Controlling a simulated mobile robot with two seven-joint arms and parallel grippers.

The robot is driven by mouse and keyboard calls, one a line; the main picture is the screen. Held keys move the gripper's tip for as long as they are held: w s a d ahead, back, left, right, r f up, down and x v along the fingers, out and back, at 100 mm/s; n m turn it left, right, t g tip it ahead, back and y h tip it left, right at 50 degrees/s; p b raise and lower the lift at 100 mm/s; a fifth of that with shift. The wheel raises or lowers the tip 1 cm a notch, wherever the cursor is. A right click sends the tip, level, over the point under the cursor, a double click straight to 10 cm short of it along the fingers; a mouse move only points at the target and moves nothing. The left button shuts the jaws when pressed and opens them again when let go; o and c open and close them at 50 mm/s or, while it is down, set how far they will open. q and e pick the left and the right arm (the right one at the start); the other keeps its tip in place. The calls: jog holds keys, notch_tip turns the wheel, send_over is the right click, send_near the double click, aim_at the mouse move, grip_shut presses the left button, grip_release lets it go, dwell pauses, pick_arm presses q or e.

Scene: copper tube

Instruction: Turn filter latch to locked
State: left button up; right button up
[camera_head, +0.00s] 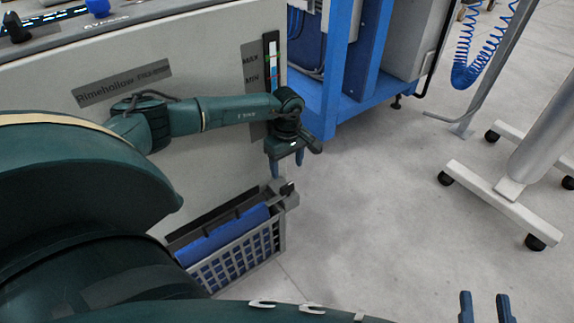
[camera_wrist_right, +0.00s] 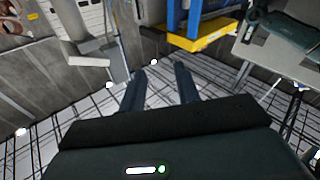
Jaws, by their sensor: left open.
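The filter latch (camera_head: 287,189) appears as a small dark piece on the grey bracket at the right end of the filter slot, low on the machine's front. Whether it is locked cannot be told. My left gripper (camera_head: 287,167) points down just above the latch, with its blue fingers apart and nothing visible between them. Whether a finger touches the latch cannot be told. A blue filter block (camera_head: 225,233) lies in a grey slotted basket (camera_head: 240,262) below. My right gripper (camera_head: 485,308) is open and empty at the lower right; it also shows in the right wrist view (camera_wrist_right: 160,85).
The pale machine panel (camera_head: 215,60) stands directly behind my left arm, with a level gauge (camera_head: 271,62). A blue frame (camera_head: 340,65) stands right of it. A wheeled stand (camera_head: 515,190) is at the right. The floor between is clear.

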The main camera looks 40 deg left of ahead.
pick_arm(q)
notch_tip(320, 180, up, 4)
jog(key=shift+r+p, duration=0.2)
jog(key=shift+p, duration=0.95)
pick_arm(e)
jog(key=shift+w+d+m+g+h, duration=0.15)
jog(key=shift+d+m+g+h, duration=0.45)
jog(key=shift+h, duration=0.4)
